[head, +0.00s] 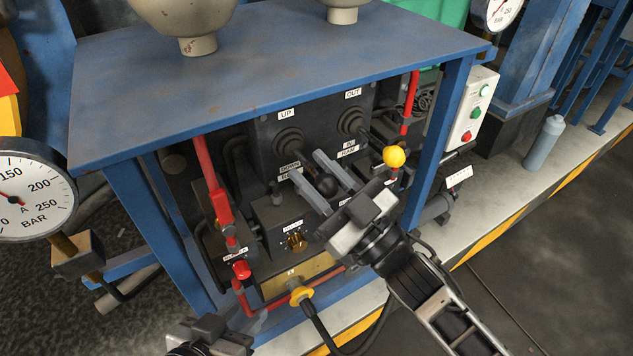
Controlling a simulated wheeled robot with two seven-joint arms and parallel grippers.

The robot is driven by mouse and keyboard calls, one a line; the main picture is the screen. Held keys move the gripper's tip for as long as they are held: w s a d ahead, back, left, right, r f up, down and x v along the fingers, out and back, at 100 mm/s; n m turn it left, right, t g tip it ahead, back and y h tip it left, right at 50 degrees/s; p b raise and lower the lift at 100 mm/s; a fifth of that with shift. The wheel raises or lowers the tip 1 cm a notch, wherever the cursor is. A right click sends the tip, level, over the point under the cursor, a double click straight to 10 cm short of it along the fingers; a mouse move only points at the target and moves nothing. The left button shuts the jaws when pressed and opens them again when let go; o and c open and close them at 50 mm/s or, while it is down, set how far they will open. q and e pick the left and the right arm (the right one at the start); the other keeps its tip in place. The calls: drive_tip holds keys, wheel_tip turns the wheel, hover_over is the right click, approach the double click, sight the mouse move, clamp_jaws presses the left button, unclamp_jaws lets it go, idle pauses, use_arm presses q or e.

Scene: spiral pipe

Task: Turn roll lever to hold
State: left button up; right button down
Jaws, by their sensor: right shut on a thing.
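A dark control panel (310,115) sits under the blue table top, with UP and DOWN labels at its left lever boot (288,140) and OUT and IN at its right one (352,120). Lettering under DOWN is partly hidden, so I cannot fully read which lever is the roll lever. A black ball knob (324,185), apparently of the left lever, lies between the fingers of my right gripper (307,166), which is shut on it. My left gripper (208,336) is low at the bottom edge, away from the panel; its fingers are unclear.
Red pipes (213,180) and blue frame legs (440,140) flank the panel. A brass dial (296,241) is below. A gauge (30,190) stands at left, a button box (473,108) at right.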

drive_tip(key=c, duration=1.1)
unclamp_jaws()
drive_tip(key=shift+o, duration=0.2)
drive_tip(key=v, duration=1.6)
